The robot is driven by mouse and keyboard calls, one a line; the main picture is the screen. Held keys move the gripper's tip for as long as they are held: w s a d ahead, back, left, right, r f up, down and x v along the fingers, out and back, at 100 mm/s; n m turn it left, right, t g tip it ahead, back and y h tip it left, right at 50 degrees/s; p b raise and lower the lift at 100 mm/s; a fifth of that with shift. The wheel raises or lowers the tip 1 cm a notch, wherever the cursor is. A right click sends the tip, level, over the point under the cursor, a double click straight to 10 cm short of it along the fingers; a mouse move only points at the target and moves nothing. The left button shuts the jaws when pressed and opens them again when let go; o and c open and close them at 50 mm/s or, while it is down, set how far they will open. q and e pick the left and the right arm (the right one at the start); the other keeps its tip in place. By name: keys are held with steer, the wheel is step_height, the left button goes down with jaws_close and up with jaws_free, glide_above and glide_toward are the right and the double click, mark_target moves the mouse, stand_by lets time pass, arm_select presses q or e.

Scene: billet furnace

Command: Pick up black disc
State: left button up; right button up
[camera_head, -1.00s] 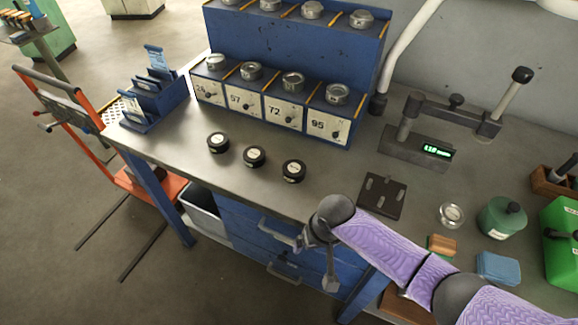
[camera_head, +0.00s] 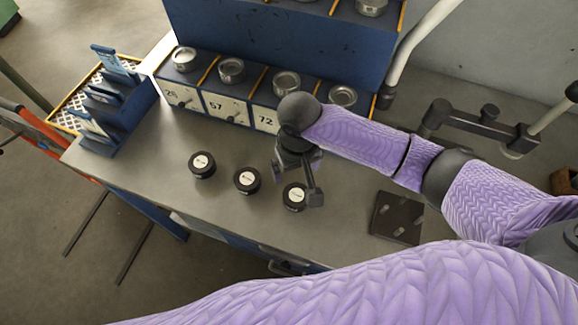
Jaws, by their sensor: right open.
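Three black discs with white round labels stand in a slanting row on the grey workbench: a left disc (camera_head: 202,165), a middle disc (camera_head: 247,180) and a right disc (camera_head: 294,197). My right gripper (camera_head: 298,186) is open, pointing down at the right disc. One finger shows just beside that disc's right edge; the other finger is mostly hidden under the wrist. I cannot tell whether the finger touches the disc. No disc is lifted. My left gripper is not in view.
Behind the discs stands a blue rack (camera_head: 240,105) with numbered bays and metal pots. A blue slotted holder (camera_head: 118,100) is at the left. A dark plate (camera_head: 397,217) lies to the right, with a lever device (camera_head: 480,125) behind it. The bench left of the discs is clear.

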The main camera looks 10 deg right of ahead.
mark_target(297, 195)
steer(key=f, duration=0.2)
steer(key=s+f+b, duration=0.1)
steer(key=f, duration=0.1)
steer(key=shift+s+f+b, duration=0.1)
steer(key=shift+f+b, duration=0.2)
steer(key=shift+f, duration=0.05)
steer(key=f+b, duration=0.1)
steer(key=f, duration=0.4)
steer(key=shift+s+a+b, duration=0.1)
steer(key=shift+s+b, duration=0.1)
steer(key=shift+b, duration=0.15)
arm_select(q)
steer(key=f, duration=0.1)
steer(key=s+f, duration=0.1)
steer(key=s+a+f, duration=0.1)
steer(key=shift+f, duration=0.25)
arm_select(e)
steer(key=shift+r, duration=0.15)
steer(key=shift+c, duration=1.2)
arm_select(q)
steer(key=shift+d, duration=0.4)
arm_select(e)
steer(key=shift+w, duration=0.1)
jaws_close()
